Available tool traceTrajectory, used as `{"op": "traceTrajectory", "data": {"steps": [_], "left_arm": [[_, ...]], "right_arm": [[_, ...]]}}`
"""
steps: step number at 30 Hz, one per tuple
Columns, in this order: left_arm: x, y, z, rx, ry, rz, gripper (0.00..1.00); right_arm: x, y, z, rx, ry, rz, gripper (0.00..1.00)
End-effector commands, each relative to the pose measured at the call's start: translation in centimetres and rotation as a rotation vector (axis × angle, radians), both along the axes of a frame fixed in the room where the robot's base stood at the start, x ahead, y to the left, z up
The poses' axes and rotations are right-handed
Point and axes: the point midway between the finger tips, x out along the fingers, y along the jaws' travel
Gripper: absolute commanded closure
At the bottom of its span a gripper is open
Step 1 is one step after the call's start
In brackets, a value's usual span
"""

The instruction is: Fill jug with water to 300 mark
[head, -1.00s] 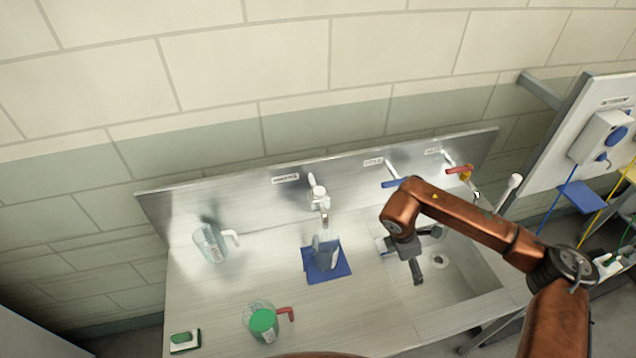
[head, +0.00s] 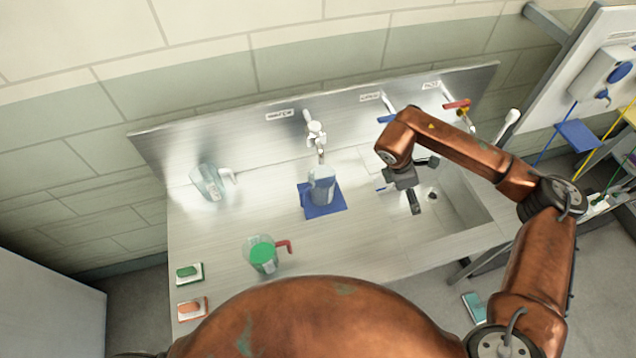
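Three jugs stand on the steel sink unit. A clear jug with a pale handle (head: 208,183) is at the back left. A clear jug with a green top and red handle (head: 262,254) is near the front. A clear, greyish jug (head: 321,188) stands on a blue cloth (head: 333,208) below a white tap (head: 316,135). Its water level and marks are too small to read. My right gripper (head: 422,186) hangs over the sink basin, fingers spread and empty, right of that jug and apart from it. My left gripper is not in view.
Blue-handled (head: 387,118) and red-handled (head: 457,104) taps are at the back right, near the sink basin (head: 462,212). A green sponge-like item (head: 188,272) and an orange one (head: 192,308) lie front left. The counter between the jugs is clear.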

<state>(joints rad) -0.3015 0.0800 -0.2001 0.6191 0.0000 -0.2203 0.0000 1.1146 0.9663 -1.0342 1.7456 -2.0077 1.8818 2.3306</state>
Motion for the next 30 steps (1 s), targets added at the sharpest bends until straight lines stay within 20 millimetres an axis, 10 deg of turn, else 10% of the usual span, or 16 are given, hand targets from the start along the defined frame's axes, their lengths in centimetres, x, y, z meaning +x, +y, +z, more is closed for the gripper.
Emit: {"op": "traceTrajectory", "data": {"steps": [9, 30], "left_arm": [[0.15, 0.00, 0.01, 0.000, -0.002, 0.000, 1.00], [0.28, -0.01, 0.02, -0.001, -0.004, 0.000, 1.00]], "right_arm": [[-0.01, 0.03, -0.01, 0.000, 0.000, 0.001, 0.21], [-0.01, 0.04, -0.02, 0.001, 0.001, 0.001, 0.21]]}}
